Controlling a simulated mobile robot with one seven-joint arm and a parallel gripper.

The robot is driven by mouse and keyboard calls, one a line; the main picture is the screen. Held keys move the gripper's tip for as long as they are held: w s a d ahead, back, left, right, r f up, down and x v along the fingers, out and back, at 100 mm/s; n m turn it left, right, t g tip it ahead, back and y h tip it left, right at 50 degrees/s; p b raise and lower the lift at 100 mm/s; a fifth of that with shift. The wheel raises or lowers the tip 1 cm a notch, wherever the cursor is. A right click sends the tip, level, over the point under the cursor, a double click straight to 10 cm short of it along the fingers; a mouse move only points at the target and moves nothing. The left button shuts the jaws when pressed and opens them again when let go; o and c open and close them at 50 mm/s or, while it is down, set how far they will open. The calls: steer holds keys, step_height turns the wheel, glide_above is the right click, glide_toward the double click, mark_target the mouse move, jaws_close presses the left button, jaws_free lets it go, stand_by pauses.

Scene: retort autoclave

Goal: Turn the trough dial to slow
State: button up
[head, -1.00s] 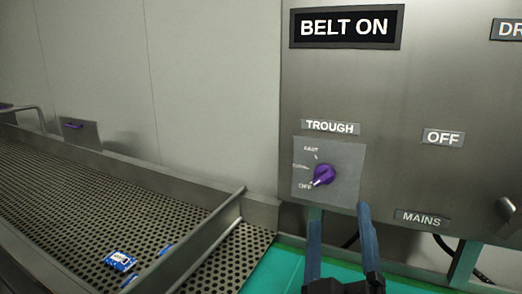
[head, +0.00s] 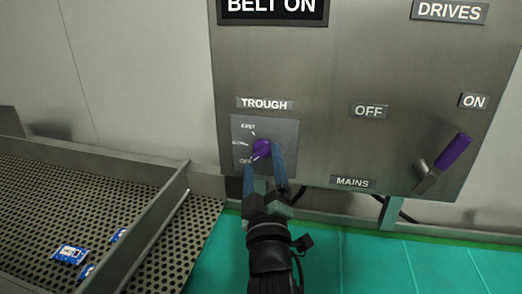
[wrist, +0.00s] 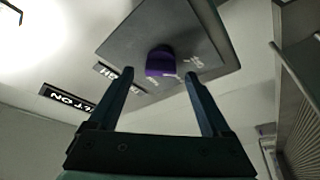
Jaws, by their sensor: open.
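The trough dial is a purple knob (head: 262,147) on a square grey plate (head: 287,132) under the TROUGH label (head: 265,104). Its pale pointer end is turned down and left, towards the OFF mark; the SLOW and FAST marks stand above that on the left. My gripper (head: 263,160) is open in front of the knob, with its fingertips low and to either side in the head view. In the wrist view the knob (wrist: 160,61) shows centred between the fingers, just beyond the tips. I see no contact.
A BELT ON sign (head: 270,7) is above. The mains lever with a purple handle (head: 454,150) is at the panel's right, near the ON label (head: 473,101). A perforated belt (head: 35,205) with blue packets (head: 70,254) lies left, edged by a metal rail (head: 160,220).

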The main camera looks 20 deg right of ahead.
steer(key=shift+x, duration=1.15)
jaws_close()
